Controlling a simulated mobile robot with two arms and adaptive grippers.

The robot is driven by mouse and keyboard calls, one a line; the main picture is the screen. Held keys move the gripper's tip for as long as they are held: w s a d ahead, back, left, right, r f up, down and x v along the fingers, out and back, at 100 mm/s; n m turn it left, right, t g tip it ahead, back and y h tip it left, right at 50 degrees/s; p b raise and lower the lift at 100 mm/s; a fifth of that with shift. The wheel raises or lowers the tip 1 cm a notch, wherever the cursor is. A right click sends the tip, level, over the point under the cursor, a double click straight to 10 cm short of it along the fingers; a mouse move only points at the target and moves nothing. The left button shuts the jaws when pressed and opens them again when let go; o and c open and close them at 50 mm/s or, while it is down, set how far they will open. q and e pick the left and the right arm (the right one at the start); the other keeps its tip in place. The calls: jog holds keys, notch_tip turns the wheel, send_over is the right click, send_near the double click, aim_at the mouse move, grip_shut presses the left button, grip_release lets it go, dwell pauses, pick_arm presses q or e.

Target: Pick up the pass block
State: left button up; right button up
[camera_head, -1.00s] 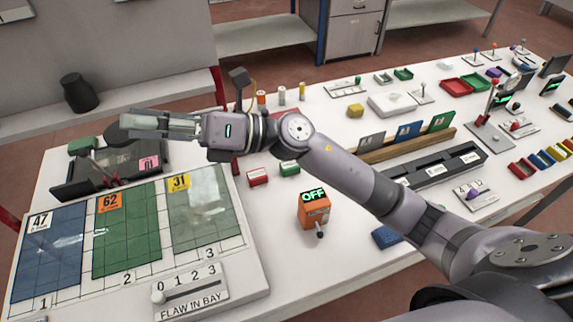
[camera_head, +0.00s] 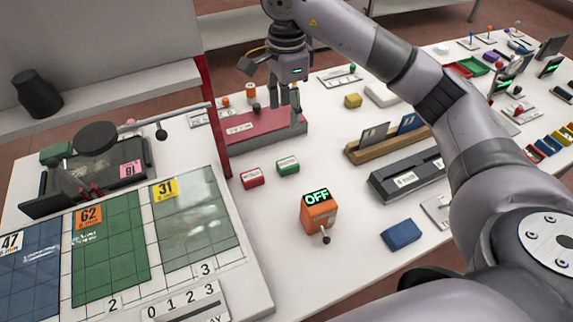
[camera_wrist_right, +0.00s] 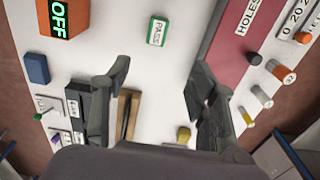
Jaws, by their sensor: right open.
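The pass block is a small green block with a white label (camera_head: 288,165), lying on the white table beside a red block (camera_head: 252,177). In the right wrist view the pass block (camera_wrist_right: 157,30) shows its PASS label, ahead of the fingertips. My right gripper (camera_head: 285,112) points down, open and empty, over the red-topped HOLES panel, behind the pass block and apart from it. In the wrist view its two fingers (camera_wrist_right: 158,75) are spread with nothing between them. My left gripper is not in view.
The orange OFF box (camera_head: 320,212) stands in front of the pass block. The red HOLES panel (camera_head: 262,128) lies behind it. A wooden rack (camera_head: 362,150) and a blue block (camera_head: 401,235) are to the right. Glass sheets lie on the left bench.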

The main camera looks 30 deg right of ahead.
jog(key=p, duration=0.2)
send_over(288, 163)
jog(key=f, duration=1.1)
jog(key=shift+w, duration=0.25)
jog(key=f, duration=0.1)
jog(key=f+p, duration=0.2)
jog(key=f, duration=0.1)
jog(key=shift+s, duration=0.25)
jog(key=shift+f, duration=0.7)
jog(key=shift+c, duration=0.3)
jog(key=c, duration=1.2)
jog(key=shift+r, duration=0.1)
